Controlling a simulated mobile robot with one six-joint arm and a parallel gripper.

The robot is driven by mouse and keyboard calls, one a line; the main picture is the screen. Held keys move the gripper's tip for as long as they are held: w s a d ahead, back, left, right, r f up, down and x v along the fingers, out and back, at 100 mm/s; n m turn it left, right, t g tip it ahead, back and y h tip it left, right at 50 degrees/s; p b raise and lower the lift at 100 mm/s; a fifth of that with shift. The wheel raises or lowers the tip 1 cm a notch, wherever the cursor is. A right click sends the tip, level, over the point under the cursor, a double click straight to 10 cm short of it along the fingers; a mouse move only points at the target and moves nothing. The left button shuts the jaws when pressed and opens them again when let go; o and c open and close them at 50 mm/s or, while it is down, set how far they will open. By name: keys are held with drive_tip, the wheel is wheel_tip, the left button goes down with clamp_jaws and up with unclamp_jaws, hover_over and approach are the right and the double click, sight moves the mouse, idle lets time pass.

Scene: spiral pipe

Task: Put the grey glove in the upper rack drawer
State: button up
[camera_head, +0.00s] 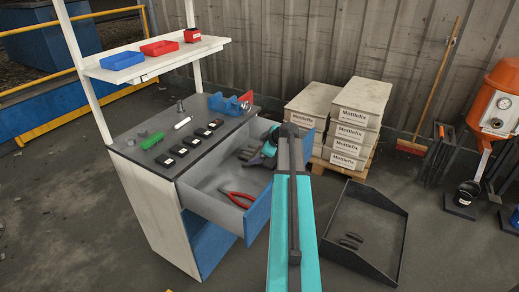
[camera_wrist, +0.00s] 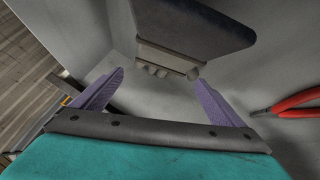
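The upper rack drawer (camera_head: 213,195) is pulled out from the cabinet, its blue front (camera_head: 258,216) facing right. My arm reaches over it, and my gripper (camera_head: 258,155) is low inside at its far end. In the wrist view my gripper (camera_wrist: 160,80) has its two purple fingers spread apart with nothing clearly held. Just beyond the fingertips is a dark blue-grey piece (camera_wrist: 195,25) with a brownish edge and several grey stubs. I cannot tell whether it is the grey glove. No other grey glove is clearly recognisable.
Red pliers (camera_head: 237,198) lie in the drawer; they also show in the wrist view (camera_wrist: 295,103). Small dark boxes and a blue bin (camera_head: 224,104) stand on the worktop. A black tray (camera_head: 372,222) lies on the floor. Mottlefix boxes (camera_head: 352,134) stand behind.

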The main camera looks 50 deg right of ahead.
drive_tip(key=shift+o, duration=0.4)
drive_tip(key=d+v, duration=0.1)
drive_tip(key=v, duration=1.1)
drive_tip(key=shift+a+b, duration=0.4)
drive_tip(key=shift+a, duration=0.1)
drive_tip(key=shift+r, duration=0.1)
